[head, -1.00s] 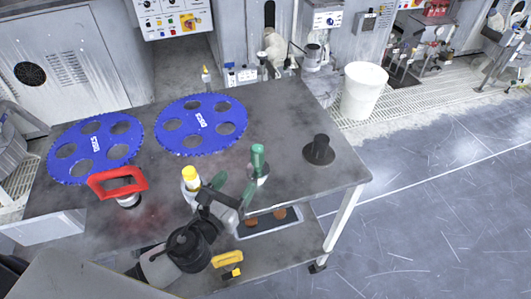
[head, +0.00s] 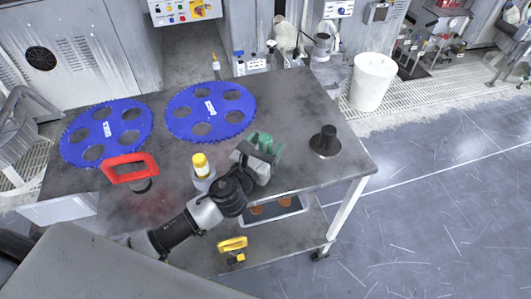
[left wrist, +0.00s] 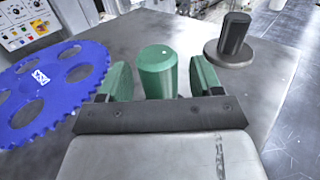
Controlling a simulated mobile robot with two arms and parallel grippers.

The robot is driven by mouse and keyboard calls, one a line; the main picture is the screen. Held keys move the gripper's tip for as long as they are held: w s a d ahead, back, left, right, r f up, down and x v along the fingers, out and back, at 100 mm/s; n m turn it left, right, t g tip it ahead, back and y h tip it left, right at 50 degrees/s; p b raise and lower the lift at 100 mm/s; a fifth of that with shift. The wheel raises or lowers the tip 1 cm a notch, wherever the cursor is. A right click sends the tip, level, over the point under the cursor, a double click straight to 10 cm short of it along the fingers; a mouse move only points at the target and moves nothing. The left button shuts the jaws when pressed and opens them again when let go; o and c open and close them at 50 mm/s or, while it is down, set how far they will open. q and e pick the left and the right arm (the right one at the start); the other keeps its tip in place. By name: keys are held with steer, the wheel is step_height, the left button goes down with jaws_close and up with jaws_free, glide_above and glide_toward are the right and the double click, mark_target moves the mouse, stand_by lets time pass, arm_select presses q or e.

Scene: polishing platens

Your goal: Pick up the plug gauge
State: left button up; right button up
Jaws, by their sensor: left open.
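The plug gauge, a green upright cylinder (left wrist: 158,72), stands on the table between my left gripper's two green finger pads in the left wrist view. A gap shows on each side of it. My left gripper (left wrist: 160,82) is open around it, not closed on it. In the head view my left gripper (head: 262,152) covers most of the plug gauge, and its green blends with the pads. The lower part of the gauge is hidden. My right gripper is not in view.
A black cylinder on a round flange (head: 325,145) stands to the right. Two blue toothed discs (head: 210,107) (head: 108,130) lie at the left. A yellow-capped bottle (head: 202,172) stands close to my left arm. A red-handled tool (head: 130,166) is further left.

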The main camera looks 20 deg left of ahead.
arm_select(q)
steer(key=shift+c, duration=0.5)
jaws_close()
steer(key=shift+r, duration=0.1)
